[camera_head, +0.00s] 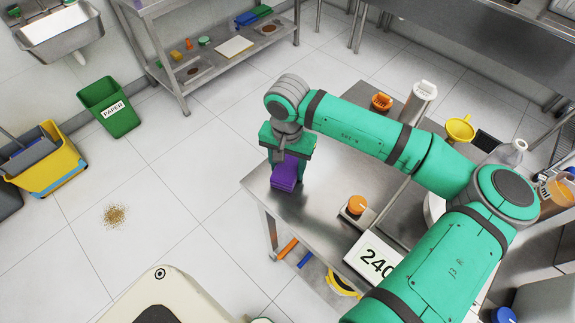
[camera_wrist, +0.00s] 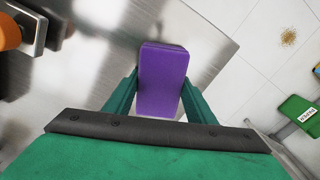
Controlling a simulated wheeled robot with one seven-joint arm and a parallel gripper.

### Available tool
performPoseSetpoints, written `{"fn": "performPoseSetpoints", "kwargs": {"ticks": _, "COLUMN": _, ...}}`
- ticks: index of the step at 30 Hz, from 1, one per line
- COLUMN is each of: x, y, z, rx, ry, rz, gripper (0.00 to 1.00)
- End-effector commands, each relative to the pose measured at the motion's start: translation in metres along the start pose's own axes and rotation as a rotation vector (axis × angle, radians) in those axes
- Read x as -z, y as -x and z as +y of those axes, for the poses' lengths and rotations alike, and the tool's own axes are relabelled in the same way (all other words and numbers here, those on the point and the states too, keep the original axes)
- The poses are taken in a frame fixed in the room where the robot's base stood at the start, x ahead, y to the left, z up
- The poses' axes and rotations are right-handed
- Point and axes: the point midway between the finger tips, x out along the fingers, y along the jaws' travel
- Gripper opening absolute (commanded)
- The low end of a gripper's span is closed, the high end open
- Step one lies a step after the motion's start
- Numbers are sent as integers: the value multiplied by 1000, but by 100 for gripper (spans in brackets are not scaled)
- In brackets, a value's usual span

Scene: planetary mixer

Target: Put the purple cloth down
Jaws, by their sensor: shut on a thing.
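The purple cloth (camera_head: 287,174) is a small folded block at the left end of the steel table (camera_head: 322,185). My gripper (camera_head: 290,168) is shut on it from above. In the wrist view the purple cloth (camera_wrist: 163,80) sits between the two green fingers (camera_wrist: 158,95), with the steel table top (camera_wrist: 100,65) under and beside it. The cloth is over the table near its edge. I cannot tell whether its underside touches the table top.
An orange cup (camera_head: 381,102), a pale cylinder (camera_head: 420,100) and a yellow funnel (camera_head: 460,129) are farther back. Brown crumbs (camera_head: 115,216) lie on the floor.

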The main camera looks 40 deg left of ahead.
Motion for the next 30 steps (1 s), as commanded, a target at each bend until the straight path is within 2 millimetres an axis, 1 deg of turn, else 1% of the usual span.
{"fn": "performPoseSetpoints", "kwargs": {"ticks": 1, "x": 0, "y": -1, "z": 1, "rx": 0, "ry": -1, "rz": 0, "gripper": 52}}
{"fn": "performPoseSetpoints", "kwargs": {"ticks": 2, "x": 0, "y": -1, "z": 1, "rx": 0, "ry": -2, "rz": 0, "gripper": 60}}
{"fn": "performPoseSetpoints", "kwargs": {"ticks": 3, "x": 0, "y": -1, "z": 1, "rx": 0, "ry": -2, "rz": 0, "gripper": 69}}
{"fn": "performPoseSetpoints", "kwargs": {"ticks": 12, "x": 0, "y": 0, "z": 1, "rx": 0, "ry": -2, "rz": 0, "gripper": 69}}
{"fn": "performPoseSetpoints", "kwargs": {"ticks": 16, "x": 1, "y": 8, "z": 1, "rx": -2, "ry": -1, "rz": 2, "gripper": 69}}
{"fn": "performPoseSetpoints", "kwargs": {"ticks": 20, "x": 1, "y": 27, "z": 0, "rx": -1, "ry": 0, "rz": 4, "gripper": 69}}
{"fn": "performPoseSetpoints", "kwargs": {"ticks": 27, "x": 1, "y": 76, "z": 2, "rx": -2, "ry": -2, "rz": 3, "gripper": 69}}
{"fn": "performPoseSetpoints", "kwargs": {"ticks": 30, "x": 1, "y": 94, "z": 1, "rx": -1, "ry": -1, "rz": 3, "gripper": 69}}
